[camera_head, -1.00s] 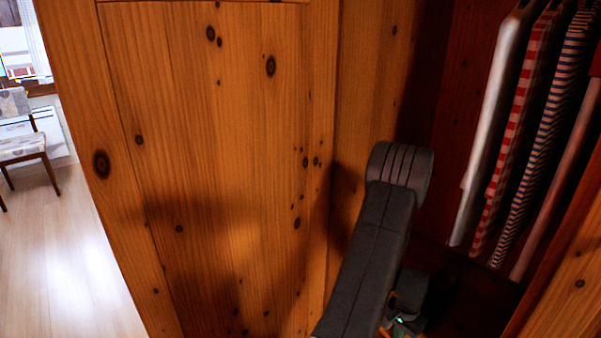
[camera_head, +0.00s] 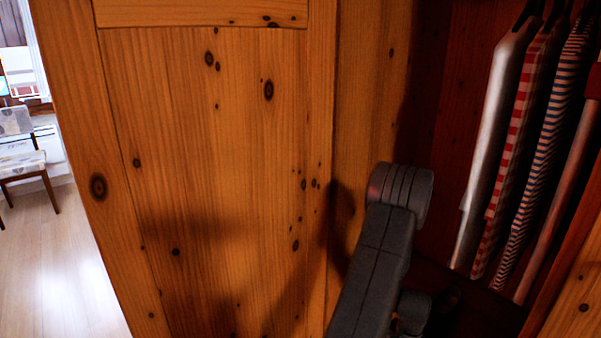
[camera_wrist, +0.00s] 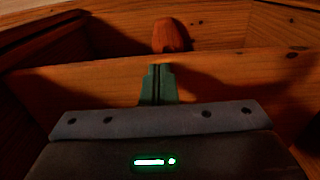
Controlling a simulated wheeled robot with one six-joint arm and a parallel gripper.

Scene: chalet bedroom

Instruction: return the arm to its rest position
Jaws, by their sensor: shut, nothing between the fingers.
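My arm (camera_head: 375,270) shows in the head view as dark links rising from the bottom edge, in front of the open wardrobe. My gripper is out of sight there. In the wrist view my gripper (camera_wrist: 158,84) has its two greenish fingers together, with nothing between them. The fingertips point toward a wooden board (camera_wrist: 80,82) that crosses the picture. I cannot tell whether they touch it.
A wooden wardrobe panel (camera_head: 220,140) fills the middle of the head view. Hanging clothes (camera_head: 530,140) are close to the arm's right. A rounded reddish-brown thing (camera_wrist: 171,34) rises behind the board. A chair (camera_head: 20,155) and clear floor (camera_head: 60,265) are at left.

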